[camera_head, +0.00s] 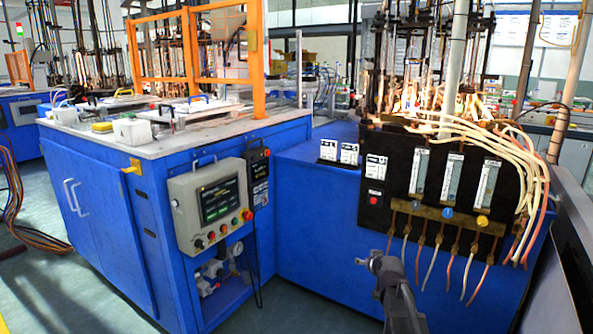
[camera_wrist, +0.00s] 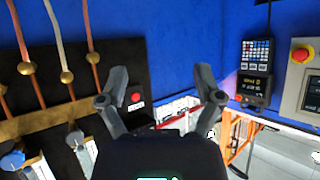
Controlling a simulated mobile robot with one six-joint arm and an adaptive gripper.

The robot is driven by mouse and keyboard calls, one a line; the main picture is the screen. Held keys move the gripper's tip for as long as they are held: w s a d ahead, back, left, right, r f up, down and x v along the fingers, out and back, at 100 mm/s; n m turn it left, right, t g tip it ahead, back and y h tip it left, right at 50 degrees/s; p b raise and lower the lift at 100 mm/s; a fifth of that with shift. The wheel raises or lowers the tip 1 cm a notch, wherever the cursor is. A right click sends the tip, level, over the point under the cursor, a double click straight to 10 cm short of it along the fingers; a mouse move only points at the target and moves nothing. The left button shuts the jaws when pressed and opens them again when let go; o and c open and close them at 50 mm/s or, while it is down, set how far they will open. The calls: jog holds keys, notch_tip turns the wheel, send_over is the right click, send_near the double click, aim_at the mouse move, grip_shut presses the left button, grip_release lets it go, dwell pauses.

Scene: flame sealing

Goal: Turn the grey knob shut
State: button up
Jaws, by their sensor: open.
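The grey knob (camera_head: 417,206) is the leftmost of three knobs below the flow tubes on the black panel in the head view. The blue knob (camera_head: 447,212) and the yellow knob (camera_head: 482,220) are to its right. In the wrist view, which looks upside down, the grey knob (camera_wrist: 75,140) is at lower left, outside my jaws, with the blue knob (camera_wrist: 12,160) at the left edge. My gripper (camera_wrist: 161,85) is open and empty, apart from the knob. In the head view my gripper (camera_head: 372,263) is below and left of it.
Copper and white hoses (camera_head: 428,262) hang below the brass bar (camera_head: 450,216) of the panel (camera_head: 374,165). A red button (camera_head: 374,199) is on the panel's left part. A control box (camera_head: 212,208) is on the blue cabinet at left. The blue face left of the panel is clear.

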jog(key=s+a+f+g, duration=0.2)
jog(key=s+f+g, duration=0.15)
jog(key=s, duration=0.65)
jog(key=s+a+f+g+h, duration=0.1)
jog(key=s+a+f+g, duration=0.2)
jog(key=s, duration=0.6)
jog(key=s+a+f+g, duration=0.2)
jog(key=s+g, duration=0.3)
jog(key=s, duration=0.5)
notch_tip(320, 180, up, 38)
jog(key=p, duration=3.8)
jog(key=shift+s+a+p, duration=0.15)
jog(key=shift+a+p, duration=0.15)
jog(key=shift+p, duration=0.05)
